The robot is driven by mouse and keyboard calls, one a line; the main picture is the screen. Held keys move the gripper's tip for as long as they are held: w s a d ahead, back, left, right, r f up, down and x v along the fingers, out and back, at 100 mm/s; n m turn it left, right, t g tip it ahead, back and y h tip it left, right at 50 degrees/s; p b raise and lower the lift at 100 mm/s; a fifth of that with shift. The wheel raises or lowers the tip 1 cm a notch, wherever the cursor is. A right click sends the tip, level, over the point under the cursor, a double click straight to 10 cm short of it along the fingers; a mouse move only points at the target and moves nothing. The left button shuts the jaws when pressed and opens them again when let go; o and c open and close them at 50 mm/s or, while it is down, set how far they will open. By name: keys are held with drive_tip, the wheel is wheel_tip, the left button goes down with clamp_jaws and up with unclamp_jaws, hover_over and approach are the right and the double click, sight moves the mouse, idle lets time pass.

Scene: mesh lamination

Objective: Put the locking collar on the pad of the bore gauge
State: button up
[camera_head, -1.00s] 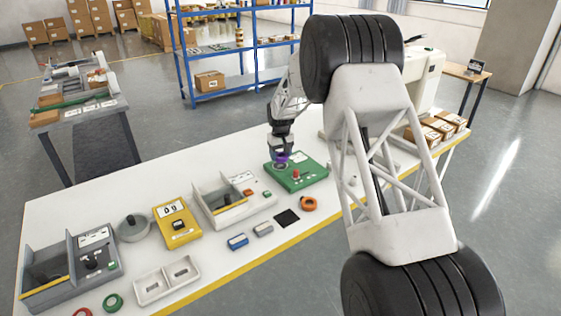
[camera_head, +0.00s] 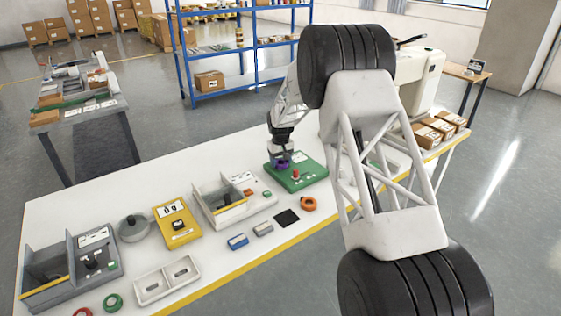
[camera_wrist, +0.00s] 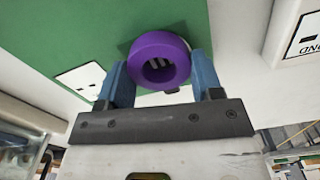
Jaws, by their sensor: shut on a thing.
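A purple ring, which I take to be the locking collar (camera_wrist: 160,42), is held between the two blue fingers of my gripper (camera_wrist: 163,72) in the wrist view. In the head view the collar (camera_head: 282,163) is at the left part of the green device, apparently the bore gauge (camera_head: 310,171). My gripper (camera_head: 281,156) is above that spot. In the wrist view the green top (camera_wrist: 60,35) lies behind the collar, and small pale strips show through its hole. The pad is mostly hidden by the collar; I cannot tell whether they touch.
A red knob (camera_head: 295,174) stands on the green device near the collar. An orange ring (camera_head: 308,204) and a black square (camera_head: 287,218) lie in front. A grey-white open-top station (camera_head: 240,205) is to the left. Bare table lies behind the devices.

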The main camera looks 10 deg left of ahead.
drive_tip(key=shift+f, duration=0.15)
drive_tip(key=o, duration=1)
drive_tip(key=shift+c, duration=0.2)
drive_tip(key=shift+r, duration=0.2)
wheel_tip(320, 180, up, 12)
idle(0.7)
